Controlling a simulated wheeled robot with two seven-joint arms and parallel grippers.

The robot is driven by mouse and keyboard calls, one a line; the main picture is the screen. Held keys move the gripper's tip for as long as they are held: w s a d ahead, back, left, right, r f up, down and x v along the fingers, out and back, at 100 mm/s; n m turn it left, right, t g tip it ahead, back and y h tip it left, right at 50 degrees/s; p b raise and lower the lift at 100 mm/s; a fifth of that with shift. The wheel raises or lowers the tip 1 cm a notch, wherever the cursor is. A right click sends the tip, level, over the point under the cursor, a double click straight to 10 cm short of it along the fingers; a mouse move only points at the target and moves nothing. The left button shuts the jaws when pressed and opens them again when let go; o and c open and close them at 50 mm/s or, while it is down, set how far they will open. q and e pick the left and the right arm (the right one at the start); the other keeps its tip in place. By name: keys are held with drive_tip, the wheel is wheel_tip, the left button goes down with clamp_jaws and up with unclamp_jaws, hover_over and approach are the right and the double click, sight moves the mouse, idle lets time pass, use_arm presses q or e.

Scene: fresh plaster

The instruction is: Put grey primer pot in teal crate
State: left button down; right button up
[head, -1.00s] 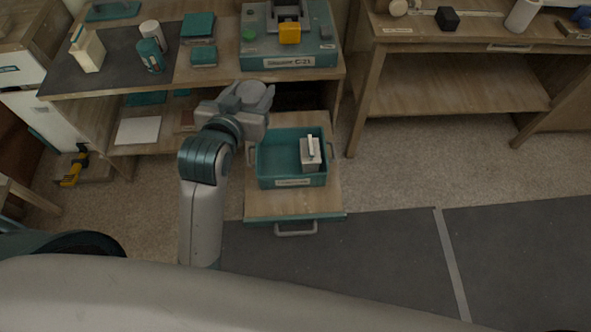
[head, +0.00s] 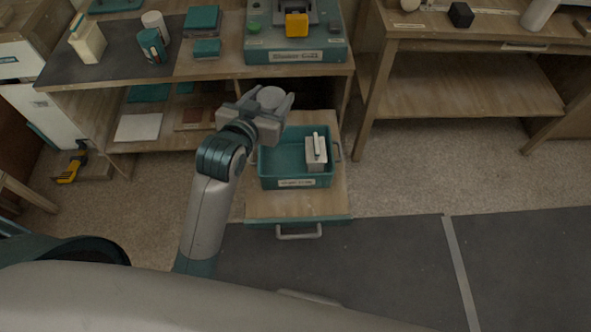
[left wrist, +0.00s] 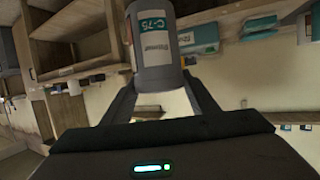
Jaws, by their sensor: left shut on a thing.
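The grey primer pot (left wrist: 155,50) is between the fingers of my left gripper in the left wrist view, with a white and teal label reading C-75. In the head view the pot (head: 271,96) shows as a grey round top between the fingers. My left gripper (head: 268,108) is shut on it, just behind and above the far left of the teal crate. The teal crate (head: 284,182) sits on a pulled-out drawer board and holds a light grey box-like thing (head: 316,150) at its right side. The left part of the crate is bare. My right gripper is not in view.
The drawer (head: 240,207) stands out from under a wooden bench (head: 215,72). The bench carries a teal machine (head: 290,55), teal boxes (head: 203,20) and several containers. A second bench (head: 450,90) stands at right. The floor between is clear.

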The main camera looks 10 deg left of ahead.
use_arm(q)
drive_tip(key=shift+m+h, duration=0.3)
drive_tip(key=shift+h, duration=0.1)
drive_tip(key=f+b, duration=0.1)
drive_tip(key=f, duration=0.1)
drive_tip(key=w+f+b, duration=0.1)
drive_tip(key=f, duration=0.2)
drive_tip(key=w+d+f+b, duration=0.1)
drive_tip(key=f+b, duration=0.1)
drive_tip(key=shift+w+f, duration=0.1)
drive_tip(key=shift+f, duration=0.1)
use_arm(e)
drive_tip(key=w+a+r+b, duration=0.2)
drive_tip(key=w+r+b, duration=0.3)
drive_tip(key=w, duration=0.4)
use_arm(q)
drive_tip(key=w+f+b, duration=0.2)
drive_tip(key=f+b, duration=0.1)
drive_tip(key=f, duration=0.5)
drive_tip(key=w+f+m+h+b, duration=0.1)
drive_tip(key=w+f+b, duration=0.1)
drive_tip(key=f, duration=0.7)
drive_tip(key=shift+w+g+h+b, duration=0.25)
drive_tip(key=shift+g+h+b, duration=0.05)
drive_tip(key=shift+b, duration=0.25)
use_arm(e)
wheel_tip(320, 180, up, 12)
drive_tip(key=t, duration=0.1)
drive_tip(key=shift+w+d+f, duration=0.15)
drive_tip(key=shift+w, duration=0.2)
